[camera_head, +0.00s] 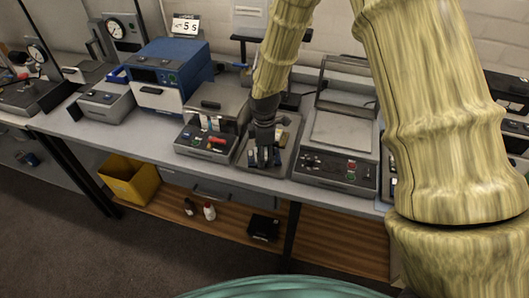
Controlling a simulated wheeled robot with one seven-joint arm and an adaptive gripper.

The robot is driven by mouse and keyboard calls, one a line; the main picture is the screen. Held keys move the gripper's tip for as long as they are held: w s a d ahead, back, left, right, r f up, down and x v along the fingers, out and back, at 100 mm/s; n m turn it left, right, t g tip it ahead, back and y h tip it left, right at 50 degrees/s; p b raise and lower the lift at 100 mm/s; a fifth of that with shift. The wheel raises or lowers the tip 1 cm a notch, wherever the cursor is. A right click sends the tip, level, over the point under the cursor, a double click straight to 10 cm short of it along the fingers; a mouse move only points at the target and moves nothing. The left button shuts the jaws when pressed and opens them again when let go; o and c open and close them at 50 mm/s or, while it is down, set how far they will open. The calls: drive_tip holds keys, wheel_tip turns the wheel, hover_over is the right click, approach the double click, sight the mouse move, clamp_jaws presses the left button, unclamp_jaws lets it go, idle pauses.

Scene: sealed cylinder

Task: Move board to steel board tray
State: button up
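My gripper (265,158), dark grey, points down over a shallow grey tray (286,163) on the bench. Small blue and tan parts show in the tray around the fingers, and they may belong to a board. The gripper and wrist cover much of the tray, so I cannot tell whether the fingers hold or touch anything. I cannot make out a separate steel board tray with certainty.
A grey device with red and coloured parts (205,143) stands close left of the tray. A control unit with a raised frame (336,172) stands close right. A blue box instrument (172,75) is further left. A yellow bin (128,180) sits on the lower shelf.

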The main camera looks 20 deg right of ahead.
drive_tip(key=shift+f, duration=0.2)
drive_tip(key=o, duration=1.1)
drive_tip(key=shift+r+b, duration=1.45)
drive_tip(key=shift+r, duration=4.75)
